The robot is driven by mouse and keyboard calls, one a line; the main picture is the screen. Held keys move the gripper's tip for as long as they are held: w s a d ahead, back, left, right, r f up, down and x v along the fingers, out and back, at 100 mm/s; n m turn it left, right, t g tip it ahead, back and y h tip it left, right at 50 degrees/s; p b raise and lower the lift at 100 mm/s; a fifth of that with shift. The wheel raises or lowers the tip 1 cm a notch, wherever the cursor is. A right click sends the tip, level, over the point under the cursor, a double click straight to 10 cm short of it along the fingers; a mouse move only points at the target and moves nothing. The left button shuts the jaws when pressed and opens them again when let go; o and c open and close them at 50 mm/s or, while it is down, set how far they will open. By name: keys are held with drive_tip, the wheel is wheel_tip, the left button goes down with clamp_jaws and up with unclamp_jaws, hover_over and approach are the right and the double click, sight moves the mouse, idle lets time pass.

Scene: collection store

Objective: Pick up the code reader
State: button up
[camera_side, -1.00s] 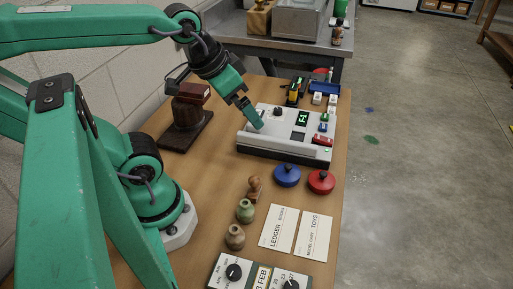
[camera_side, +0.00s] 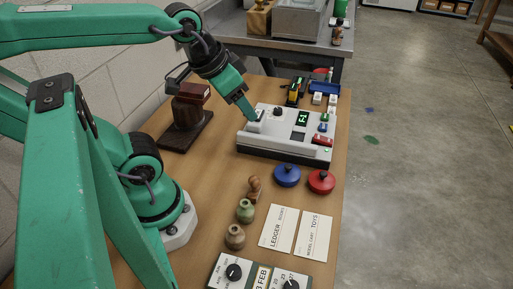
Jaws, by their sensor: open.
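My gripper (camera_side: 252,114) points down over the left end of a pale machine (camera_side: 283,151) with a green-lit display. Its tips are at or just above the machine's top; I cannot tell whether they touch it. It is open, and I see nothing held in it. I cannot tell for sure which thing is the code reader. A black-and-yellow device (camera_side: 293,95) stands behind the machine. A dark red block (camera_side: 194,91) sits on a dark wooden stand to the left of the gripper.
Blue (camera_side: 287,176) and red (camera_side: 321,182) round knobbed objects stand in front of the machine. Small stamps or weights (camera_side: 245,211), two cards (camera_side: 315,234) and a dial panel (camera_side: 235,272) lie nearer. Wall at left.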

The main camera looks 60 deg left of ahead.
drive_tip(key=w+a+r+n+g, duration=0.1)
drive_tip(key=w+a+r, duration=0.1)
drive_tip(key=w, duration=0.3)
drive_tip(key=w+a+r+n, duration=0.1)
drive_tip(key=w+a+r, duration=0.15)
drive_tip(key=w, duration=0.25)
drive_tip(key=n+g, duration=0.5)
drive_tip(key=n, duration=0.2)
hover_over(294, 86)
wheel_tip(294, 86, down, 17)
drive_tip(key=shift+d+f, duration=0.1)
drive_tip(key=shift+f, duration=0.05)
drive_tip(key=shift+w+a+f, duration=0.1)
drive_tip(key=shift+a+f, duration=0.15)
drive_tip(key=shift+f, duration=0.05)
drive_tip(key=shift+f, duration=0.1)
drive_tip(key=shift+f, duration=1.25)
